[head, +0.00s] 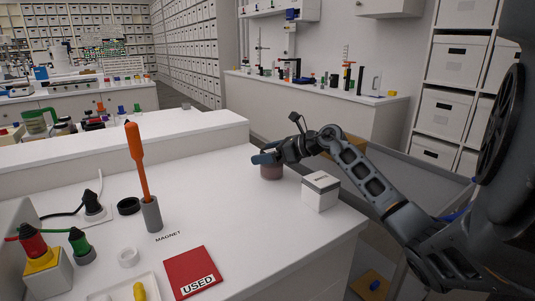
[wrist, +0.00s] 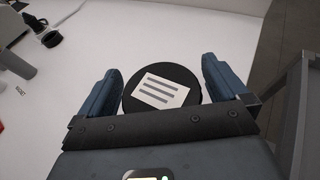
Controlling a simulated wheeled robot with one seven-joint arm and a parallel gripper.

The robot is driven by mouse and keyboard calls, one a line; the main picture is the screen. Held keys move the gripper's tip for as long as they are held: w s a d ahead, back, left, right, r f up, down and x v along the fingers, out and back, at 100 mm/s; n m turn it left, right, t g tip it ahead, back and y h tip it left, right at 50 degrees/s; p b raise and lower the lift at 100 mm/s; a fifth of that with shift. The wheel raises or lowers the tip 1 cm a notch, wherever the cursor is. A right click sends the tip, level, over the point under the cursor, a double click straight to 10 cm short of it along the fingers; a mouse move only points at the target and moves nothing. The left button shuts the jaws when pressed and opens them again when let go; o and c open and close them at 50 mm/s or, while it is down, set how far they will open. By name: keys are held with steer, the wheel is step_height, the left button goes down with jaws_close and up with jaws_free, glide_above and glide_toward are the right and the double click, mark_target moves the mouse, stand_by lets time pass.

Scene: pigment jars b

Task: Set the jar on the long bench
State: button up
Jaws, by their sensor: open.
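The jar (head: 271,172) has a dull reddish-brown body and stands upright on the near white bench (head: 215,205), close to its back right part. In the wrist view its round black lid (wrist: 187,77) carries a white label with dark lines. My gripper (head: 264,159) is open at the top of the jar. In the wrist view its two blue fingers (wrist: 161,66) stand on either side of the lid; whether they touch it I cannot tell. Another white bench (head: 320,95) runs along the back wall with bottles and lab gear on it.
A small white box (head: 320,191) stands right of the jar. An orange-handled tool (head: 138,160) stands in a grey holder, with a red "USED" pad (head: 191,273) in front. A grey cart (head: 400,180) is beyond the bench's right edge. The bench middle is clear.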

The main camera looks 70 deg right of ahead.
steer(key=b+v, duration=0.1)
steer(key=v, duration=1.1)
steer(key=shift+b, duration=0.35)
steer(key=shift+r, duration=0.15)
